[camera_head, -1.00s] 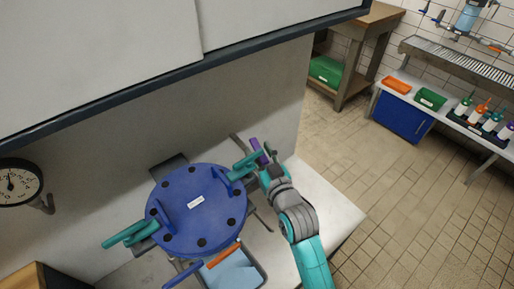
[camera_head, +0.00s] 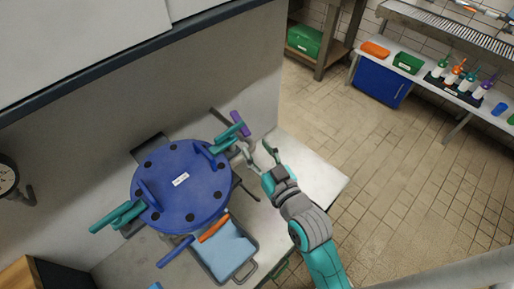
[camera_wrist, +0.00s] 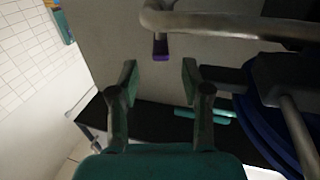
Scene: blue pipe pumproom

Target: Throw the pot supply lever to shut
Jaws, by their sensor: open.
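A blue round pot lid (camera_head: 180,190) with dark bolts and a white label sits on the worktop. A purple grip (camera_head: 240,122) on a grey bar stands by a teal handle (camera_head: 229,138) at the lid's right; it also shows in the wrist view as a purple end (camera_wrist: 160,48) on a bent grey pipe (camera_wrist: 220,24). No readable label tells me which is the pot supply lever. My gripper (camera_head: 258,153) is open and empty, right of the teal handle. In the wrist view, my gripper (camera_wrist: 160,85) has its fingers apart, with the purple end beyond the gap.
Another teal handle (camera_head: 118,216) is at the lid's left. A blue bar (camera_head: 175,251) and a tray with a light blue cloth (camera_head: 226,251) and orange piece (camera_head: 214,229) lie in front. A pale wall stands behind. The tiled floor (camera_head: 400,170) on the right is clear.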

